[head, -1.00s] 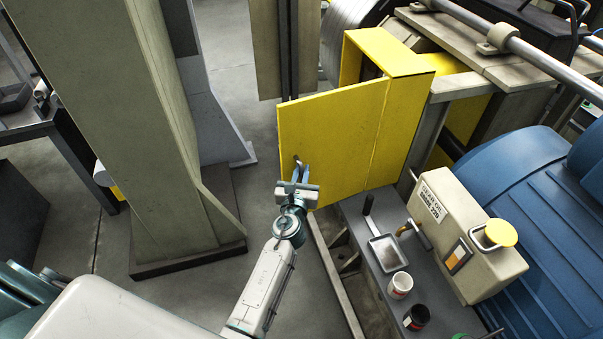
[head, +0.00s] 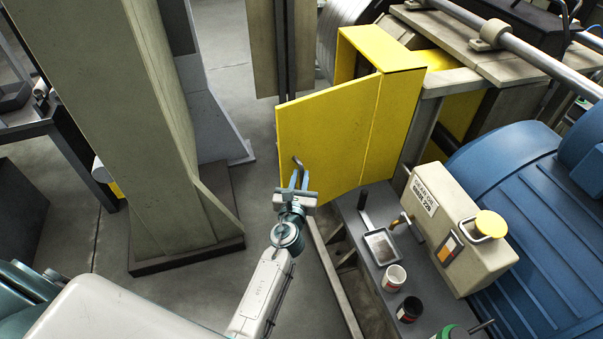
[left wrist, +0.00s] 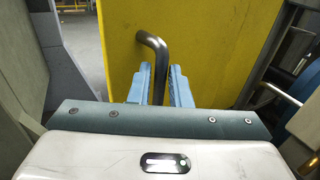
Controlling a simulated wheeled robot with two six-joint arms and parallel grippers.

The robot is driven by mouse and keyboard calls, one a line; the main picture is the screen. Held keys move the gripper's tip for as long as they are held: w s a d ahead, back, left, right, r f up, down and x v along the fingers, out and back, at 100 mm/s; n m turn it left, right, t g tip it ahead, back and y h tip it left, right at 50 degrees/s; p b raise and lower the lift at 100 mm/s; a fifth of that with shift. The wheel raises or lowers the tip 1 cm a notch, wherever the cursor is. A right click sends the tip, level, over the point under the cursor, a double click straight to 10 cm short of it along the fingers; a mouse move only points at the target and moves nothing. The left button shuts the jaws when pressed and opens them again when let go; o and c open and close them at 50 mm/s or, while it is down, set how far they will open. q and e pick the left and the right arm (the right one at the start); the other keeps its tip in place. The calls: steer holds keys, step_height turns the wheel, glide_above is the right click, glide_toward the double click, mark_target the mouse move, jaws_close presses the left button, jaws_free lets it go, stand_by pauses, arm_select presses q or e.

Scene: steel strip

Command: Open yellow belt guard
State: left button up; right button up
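The yellow belt guard (head: 400,110) stands at the upper middle of the head view. Its flat yellow door panel (head: 325,130) is swung out to the left, at an angle to the box part. A bent metal handle (left wrist: 154,48) sticks out from the panel near its lower left edge. My left gripper (head: 298,180) is at this handle. In the left wrist view its two blue fingers (left wrist: 160,80) lie on either side of the bar, close against it; the lower bar is partly hidden between them. My right gripper is in neither view.
A large blue motor (head: 530,200) is at right. A thick beige column (head: 165,120) stands left; floor between is clear.

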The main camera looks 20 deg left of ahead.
arm_select(q)
steer(key=b+v, duration=0.1)
steer(key=v, duration=0.7)
steer(key=shift+s, duration=0.25)
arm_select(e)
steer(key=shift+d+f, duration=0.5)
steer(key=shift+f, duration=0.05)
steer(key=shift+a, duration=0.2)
